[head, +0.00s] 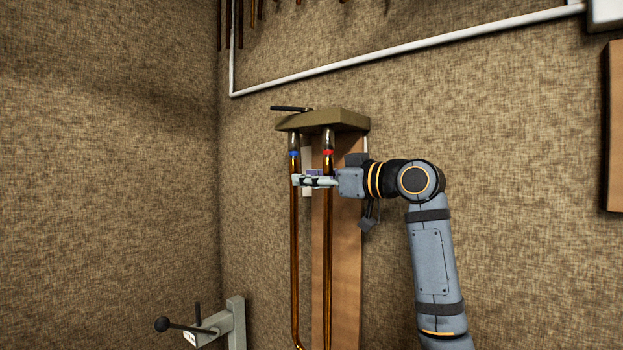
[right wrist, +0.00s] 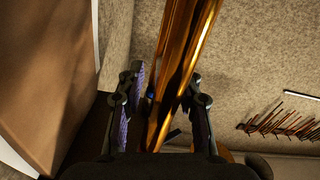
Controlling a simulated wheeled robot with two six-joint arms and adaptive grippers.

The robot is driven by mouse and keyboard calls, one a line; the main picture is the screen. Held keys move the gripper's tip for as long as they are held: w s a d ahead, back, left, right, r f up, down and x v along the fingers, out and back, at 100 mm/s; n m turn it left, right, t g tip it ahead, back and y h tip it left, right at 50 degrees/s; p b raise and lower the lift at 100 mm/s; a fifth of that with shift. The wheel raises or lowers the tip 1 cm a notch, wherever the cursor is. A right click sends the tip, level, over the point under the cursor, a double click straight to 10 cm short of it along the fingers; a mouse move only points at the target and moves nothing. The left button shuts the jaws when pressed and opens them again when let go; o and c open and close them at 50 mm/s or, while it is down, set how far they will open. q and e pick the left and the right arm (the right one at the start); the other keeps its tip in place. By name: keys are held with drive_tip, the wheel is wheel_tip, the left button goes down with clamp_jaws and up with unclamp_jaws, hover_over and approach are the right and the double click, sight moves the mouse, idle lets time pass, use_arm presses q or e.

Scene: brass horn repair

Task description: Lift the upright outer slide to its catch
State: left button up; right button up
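The upright outer slide (head: 294,230) is a pair of long brass tubes joined by a bend low in the head view. Its left tube has a blue band and its right tube a red band, both near the top. The tubes run up to an olive bracket (head: 345,119) with a black lever (head: 290,108), probably the catch. My right gripper (head: 312,180) is level just below the bands, its fingers across the tubes. In the right wrist view the brass tubes (right wrist: 181,60) pass between its spread fingers, with a gap on the left side. My left gripper is not in view.
A brown board (head: 346,260) stands behind the tubes against the textured wall. A grey clamp (head: 235,320) with a black-knobbed handle is at lower left. A white rail (head: 400,50) runs above, with rods hanging over it. Open space lies left of the tubes.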

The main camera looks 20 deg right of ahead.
drive_tip(key=v, duration=1.2)
drive_tip(key=shift+a+f, duration=0.1)
